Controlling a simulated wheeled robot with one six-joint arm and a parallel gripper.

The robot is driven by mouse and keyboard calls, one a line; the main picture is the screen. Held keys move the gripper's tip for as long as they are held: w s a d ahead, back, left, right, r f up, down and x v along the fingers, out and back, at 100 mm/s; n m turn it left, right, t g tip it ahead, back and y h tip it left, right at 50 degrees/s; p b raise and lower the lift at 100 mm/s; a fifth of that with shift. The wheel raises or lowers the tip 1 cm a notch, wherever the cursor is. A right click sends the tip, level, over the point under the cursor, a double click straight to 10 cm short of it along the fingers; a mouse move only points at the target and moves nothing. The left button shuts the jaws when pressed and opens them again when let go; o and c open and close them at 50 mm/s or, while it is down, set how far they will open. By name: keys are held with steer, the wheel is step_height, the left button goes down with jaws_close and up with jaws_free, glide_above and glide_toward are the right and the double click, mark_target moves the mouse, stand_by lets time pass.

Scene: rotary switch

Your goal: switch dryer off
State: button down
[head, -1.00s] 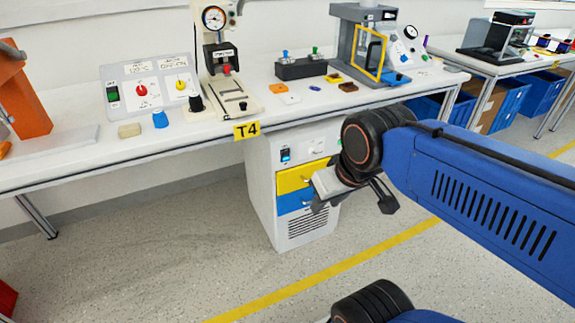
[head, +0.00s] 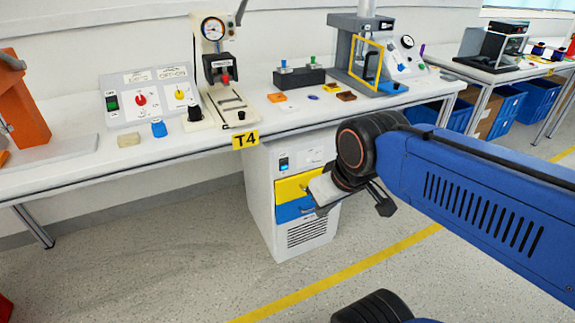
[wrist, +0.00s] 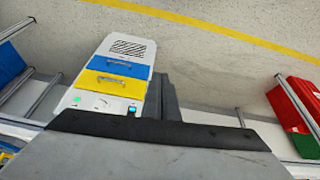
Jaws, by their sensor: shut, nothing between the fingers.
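A grey sloped panel (head: 155,97) on the bench has a red rotary knob (head: 140,100) at left and a yellow rotary knob (head: 180,94) at right, with small labels above them. I cannot read the labels surely or tell which control belongs to the dryer. A white cabinet (head: 262,205) under the bench has a lit switch (head: 284,164), a yellow drawer, a blue drawer and vents. The wrist view shows its front (wrist: 118,108), with a small dial. My gripper (head: 318,205) is shut and empty in front of the cabinet, away from the bench panel.
The bench front edge (head: 120,162) runs above my gripper's level, with a yellow T4 tag (head: 245,139). A press (head: 213,75) and small blocks stand near the panel. Floor in front is open.

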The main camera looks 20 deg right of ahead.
mark_target(285, 165)
steer(key=w+d+f+n, duration=0.1)
steer(key=w+d+n, duration=0.2)
steer(key=w+n, duration=0.5)
steer(key=w+d+f+n, duration=0.1)
steer(key=w+d+n, duration=0.3)
steer(key=w+n, duration=0.5)
steer(key=w, duration=0.7)
steer(key=shift+f, duration=0.1)
steer(key=shift+w+f, duration=4.05)
steer(key=shift+f, duration=0.15)
